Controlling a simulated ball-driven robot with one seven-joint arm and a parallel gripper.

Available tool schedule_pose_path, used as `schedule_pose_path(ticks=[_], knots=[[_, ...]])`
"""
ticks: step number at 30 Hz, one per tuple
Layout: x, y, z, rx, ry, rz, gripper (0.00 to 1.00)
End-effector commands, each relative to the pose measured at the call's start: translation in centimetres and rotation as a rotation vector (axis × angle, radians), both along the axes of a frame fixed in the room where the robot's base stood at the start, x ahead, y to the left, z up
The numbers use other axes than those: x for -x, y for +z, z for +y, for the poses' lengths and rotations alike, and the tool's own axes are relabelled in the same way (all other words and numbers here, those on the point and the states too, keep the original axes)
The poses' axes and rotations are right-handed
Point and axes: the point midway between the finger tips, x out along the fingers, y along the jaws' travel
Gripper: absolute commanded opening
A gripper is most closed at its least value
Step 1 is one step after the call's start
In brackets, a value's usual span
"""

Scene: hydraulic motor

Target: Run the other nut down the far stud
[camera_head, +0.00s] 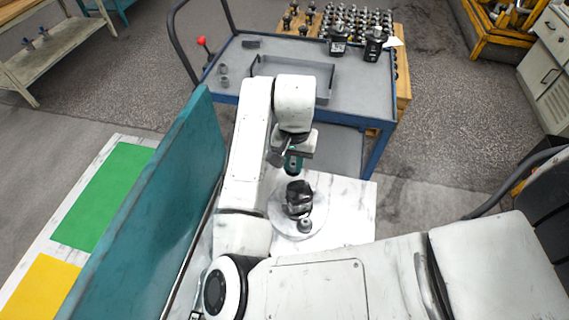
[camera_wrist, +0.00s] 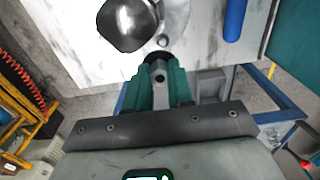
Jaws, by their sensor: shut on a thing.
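My gripper (camera_head: 292,163) points down just beyond the black hydraulic motor (camera_head: 298,198), which stands on a round grey plate (camera_head: 277,211). In the wrist view, my gripper's teal fingers (camera_wrist: 160,72) are shut on a small dark grey nut (camera_wrist: 159,76). The motor (camera_wrist: 126,24) and the plate (camera_wrist: 176,18) show at the top. The far stud's small round end (camera_wrist: 163,41) appears just past the fingertips; I cannot tell whether the held nut touches it. Another nut (camera_head: 304,226) sits at the near side of the motor. My fingers hide the far stud in the head view.
The white worktop (camera_head: 345,205) has clear room right of the plate. A teal panel (camera_head: 165,200) stands close on the left. Beyond is a blue cart (camera_head: 350,110) with a grey tray (camera_head: 322,72) and small grey parts. A blue cylinder (camera_wrist: 235,20) lies on the worktop.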

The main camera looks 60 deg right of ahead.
Motion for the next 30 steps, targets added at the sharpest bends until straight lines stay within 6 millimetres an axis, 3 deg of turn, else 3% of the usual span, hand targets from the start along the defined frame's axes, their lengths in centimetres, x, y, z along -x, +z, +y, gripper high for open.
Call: schedule_pose_path(ticks=[30], knots=[[0.0, -7.1, 0.0, 0.001, 0.0, 0.0, 0.0]])
